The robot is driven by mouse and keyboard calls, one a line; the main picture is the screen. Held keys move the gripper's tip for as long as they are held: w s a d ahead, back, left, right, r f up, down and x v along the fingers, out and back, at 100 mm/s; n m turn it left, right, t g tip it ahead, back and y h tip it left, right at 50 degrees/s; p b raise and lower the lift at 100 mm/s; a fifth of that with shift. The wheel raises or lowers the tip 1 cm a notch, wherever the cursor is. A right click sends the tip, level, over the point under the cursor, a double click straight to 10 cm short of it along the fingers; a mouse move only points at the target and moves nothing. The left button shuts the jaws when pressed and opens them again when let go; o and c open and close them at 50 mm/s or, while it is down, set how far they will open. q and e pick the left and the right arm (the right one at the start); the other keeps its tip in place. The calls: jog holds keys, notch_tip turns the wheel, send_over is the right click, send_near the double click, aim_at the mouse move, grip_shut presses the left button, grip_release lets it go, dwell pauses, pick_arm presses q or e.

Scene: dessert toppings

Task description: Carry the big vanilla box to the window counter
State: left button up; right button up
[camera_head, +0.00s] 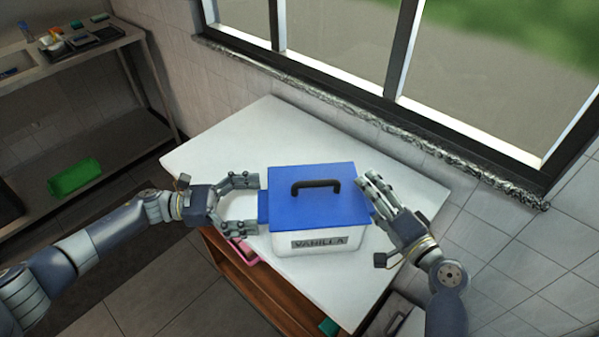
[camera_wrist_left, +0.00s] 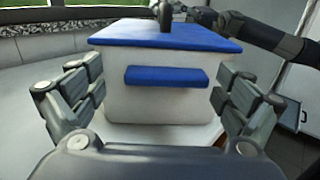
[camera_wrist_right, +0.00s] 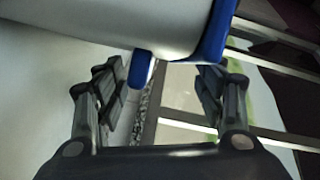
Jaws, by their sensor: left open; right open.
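The vanilla box (camera_head: 315,241) is white with a blue lid (camera_head: 312,207), a black top handle and a VANILLA label. It stands upright on the white counter (camera_head: 227,145) under the window. My left gripper (camera_head: 250,203) is open at the box's left side. In the left wrist view the box (camera_wrist_left: 160,102) shows between the open fingers, with a blue side grip (camera_wrist_left: 166,77). My right gripper (camera_head: 376,197) is open at the box's right side. In the right wrist view a blue side grip (camera_wrist_right: 140,68) lies between the fingers; I cannot tell whether they touch it.
A window with a stone sill (camera_head: 400,130) runs behind the counter. A steel shelf rack (camera_head: 80,127) with a green tray (camera_head: 75,177) stands at the left. A pink item (camera_head: 243,251) sits below the counter's front edge. The counter's back left is clear.

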jog(key=shift+s, duration=0.1)
pick_arm(q)
jog(key=a, duration=1.1)
pick_arm(e)
jog(key=v, duration=1.1)
jog(key=shift+s+d, duration=0.2)
jog(key=shift+s, duration=0.2)
pick_arm(q)
jog(key=shift+s, duration=0.15)
